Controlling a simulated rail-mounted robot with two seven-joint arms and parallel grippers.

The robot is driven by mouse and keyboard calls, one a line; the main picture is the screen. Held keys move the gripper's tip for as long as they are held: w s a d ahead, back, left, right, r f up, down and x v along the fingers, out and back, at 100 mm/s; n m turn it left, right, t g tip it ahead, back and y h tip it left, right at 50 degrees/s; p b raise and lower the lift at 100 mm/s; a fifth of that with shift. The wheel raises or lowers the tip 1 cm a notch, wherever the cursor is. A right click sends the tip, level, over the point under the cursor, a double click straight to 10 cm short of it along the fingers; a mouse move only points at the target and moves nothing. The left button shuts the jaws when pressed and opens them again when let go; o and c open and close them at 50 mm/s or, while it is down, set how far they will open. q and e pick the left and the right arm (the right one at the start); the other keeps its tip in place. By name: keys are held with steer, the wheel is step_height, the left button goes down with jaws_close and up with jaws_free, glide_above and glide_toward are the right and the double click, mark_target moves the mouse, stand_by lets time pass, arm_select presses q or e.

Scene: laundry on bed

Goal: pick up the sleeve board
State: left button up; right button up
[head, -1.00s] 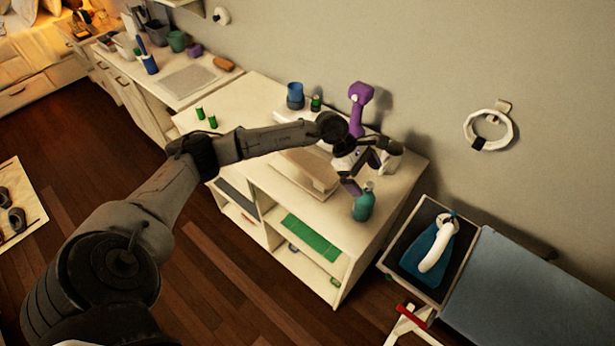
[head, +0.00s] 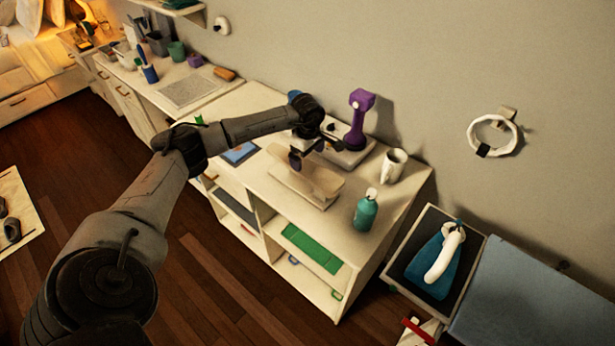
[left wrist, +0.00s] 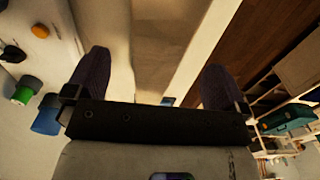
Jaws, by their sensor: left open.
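The sleeve board (head: 305,185), a long beige board on a low base, lies on top of the white cabinet in the head view. My left gripper (head: 316,153) is open and empty above the board, over its back part, which the gripper partly hides. In the left wrist view, the sleeve board (left wrist: 160,45) appears as a tan strip between the two spread fingers of the left gripper (left wrist: 156,78). I cannot tell the exact height of the fingers above it. My right gripper is not in view.
A teal bottle (head: 366,212), a white mug (head: 393,166) and a purple upright device (head: 357,120) stand right of the board on the cabinet (head: 395,215). A wall holds a white ring.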

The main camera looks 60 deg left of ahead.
mark_target(308, 168)
arm_select(q)
steer(key=shift+f, duration=0.75)
steer(key=shift+d+f+p, duration=0.1)
steer(key=shift+f+p, duration=0.5)
steer(key=shift+f, duration=1.8)
steer(key=shift+c, duration=0.3)
steer(key=c, duration=0.7)
steer(key=shift+r, duration=0.1)
steer(key=c, duration=0.3)
